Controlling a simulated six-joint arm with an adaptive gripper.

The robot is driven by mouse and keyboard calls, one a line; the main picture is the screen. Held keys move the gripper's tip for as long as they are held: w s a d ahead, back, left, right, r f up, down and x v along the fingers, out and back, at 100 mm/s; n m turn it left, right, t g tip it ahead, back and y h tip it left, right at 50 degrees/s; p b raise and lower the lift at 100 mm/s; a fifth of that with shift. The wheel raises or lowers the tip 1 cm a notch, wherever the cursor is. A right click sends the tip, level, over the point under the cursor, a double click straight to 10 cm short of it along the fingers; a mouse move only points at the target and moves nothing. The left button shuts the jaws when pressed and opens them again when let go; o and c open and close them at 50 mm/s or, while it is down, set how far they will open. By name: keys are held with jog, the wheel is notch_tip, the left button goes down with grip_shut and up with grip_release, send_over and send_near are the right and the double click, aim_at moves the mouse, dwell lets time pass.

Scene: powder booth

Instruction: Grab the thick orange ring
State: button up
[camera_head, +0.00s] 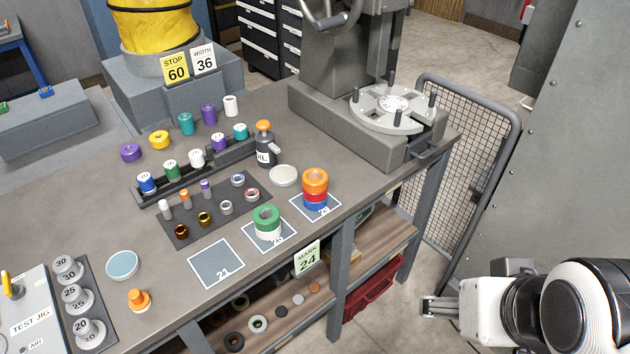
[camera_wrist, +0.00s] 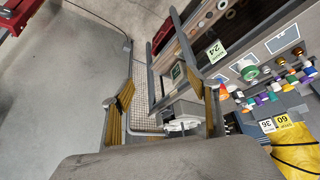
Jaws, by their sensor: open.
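A thick orange ring (camera_head: 315,178) lies on top of a stack, above a red ring (camera_head: 315,194) and a blue ring (camera_head: 315,205). The stack stands on a white-edged square pad (camera_head: 330,212) near the bench's front edge. Small orange shapes show at the right of the wrist view, too small to tell apart. My gripper (camera_head: 428,307) is at the lower right of the head view, off the bench and well apart from the stack. In the wrist view its two fingers (camera_wrist: 163,88) are spread, with nothing between them.
A green ring (camera_head: 266,217) on white tops the neighbouring stack; the pad left of it (camera_head: 217,264) is bare. A grey machine with a round plate (camera_head: 392,106) stands behind right. A mesh guard (camera_head: 455,150) stands beyond the bench's right end. A dark bottle (camera_head: 265,150) stands behind.

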jog(key=w+a+f+n+t+y, duration=0.1)
jog(key=w+a+f+t, duration=0.15)
jog(key=w, duration=0.85)
jog(key=w+a+f+n+t, duration=0.15)
jog(key=w+a, duration=0.25)
jog(key=w, duration=0.8)
jog(key=w+a+f+t+y, duration=0.2)
jog(key=w+a+f+t, duration=0.1)
jog(key=w+a, duration=0.3)
jog(key=n+t+y, duration=0.2)
jog(key=t+y, duration=0.1)
jog(key=y, duration=0.1)
send_near(315, 181)
jog(key=shift+w+a+r, duration=0.1)
jog(key=shift+w+r, duration=0.25)
jog(key=shift+r, duration=0.2)
jog(key=shift+w+a+r, duration=0.15)
jog(key=shift+w+r, duration=0.2)
jog(key=shift+r, duration=0.15)
jog(key=shift+w, duration=0.1)
jog(key=shift+w+a+f+t, duration=0.15)
jog(key=shift+w+a, duration=0.1)
jog(key=shift+w, duration=0.3)
jog(key=shift+w+a+r+t, duration=0.15)
jog(key=shift+w+a, duration=0.15)
jog(key=shift+w, duration=0.3)
jog(key=shift+f, duration=0.1)
